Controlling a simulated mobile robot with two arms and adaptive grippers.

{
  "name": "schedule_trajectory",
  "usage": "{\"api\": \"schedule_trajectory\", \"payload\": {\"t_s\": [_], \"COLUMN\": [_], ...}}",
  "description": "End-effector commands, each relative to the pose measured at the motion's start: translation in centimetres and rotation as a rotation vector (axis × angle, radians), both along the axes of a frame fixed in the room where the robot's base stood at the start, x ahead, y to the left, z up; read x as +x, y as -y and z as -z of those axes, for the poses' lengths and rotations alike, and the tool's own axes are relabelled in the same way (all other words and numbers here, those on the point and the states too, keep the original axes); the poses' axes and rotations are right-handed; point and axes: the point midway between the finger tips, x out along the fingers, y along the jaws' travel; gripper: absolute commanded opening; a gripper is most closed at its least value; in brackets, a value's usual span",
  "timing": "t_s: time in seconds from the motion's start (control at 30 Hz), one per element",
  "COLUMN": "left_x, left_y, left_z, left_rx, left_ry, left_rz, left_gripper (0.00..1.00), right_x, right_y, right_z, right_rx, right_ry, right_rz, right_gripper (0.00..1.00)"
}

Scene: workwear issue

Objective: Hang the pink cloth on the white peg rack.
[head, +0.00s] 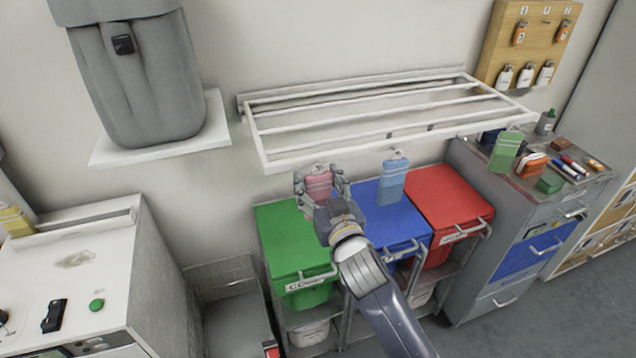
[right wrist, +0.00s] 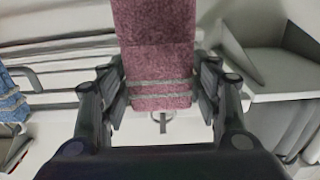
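The pink cloth (head: 318,183) is upright just below the front rail of the white peg rack (head: 290,160). My right gripper (head: 321,186) has one finger at each side edge of it. In the right wrist view the pink cloth (right wrist: 158,60), with two pale grey stripes, lies between the pads of my right gripper (right wrist: 162,88), which appear to press its edges. A small metal hook or loop shows at its end there. I cannot tell whether the cloth bears on a peg. My left gripper is in neither view.
A blue cloth (head: 392,182) hangs from the rack to the right. Green (head: 290,243), blue (head: 375,215) and red (head: 448,200) lidded bins stand below. A green cloth (head: 506,150) is by the cabinet at right. A grey container (head: 140,80) stands on the left shelf.

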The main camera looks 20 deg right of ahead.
Motion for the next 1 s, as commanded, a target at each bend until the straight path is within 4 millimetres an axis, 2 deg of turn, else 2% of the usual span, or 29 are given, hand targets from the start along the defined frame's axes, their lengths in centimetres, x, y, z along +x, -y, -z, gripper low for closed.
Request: {"api": "schedule_trajectory", "payload": {"t_s": [0.47,0.57,1.0], "left_x": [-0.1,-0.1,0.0], "left_y": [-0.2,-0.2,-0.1], "left_z": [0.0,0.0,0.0], "left_rx": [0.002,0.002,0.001], "left_ry": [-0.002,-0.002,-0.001], "left_rz": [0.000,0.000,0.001], "left_gripper": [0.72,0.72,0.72], "right_x": [-0.5,-1.7,-9.6], "right_y": [0.0,0.0,0.3], "right_z": [0.1,0.1,0.1], "right_rx": [0.000,0.000,0.002], "right_ry": [-0.001,-0.002,-0.002], "right_rz": [0.000,0.000,0.000], "right_gripper": [0.72,0.72,0.72]}}
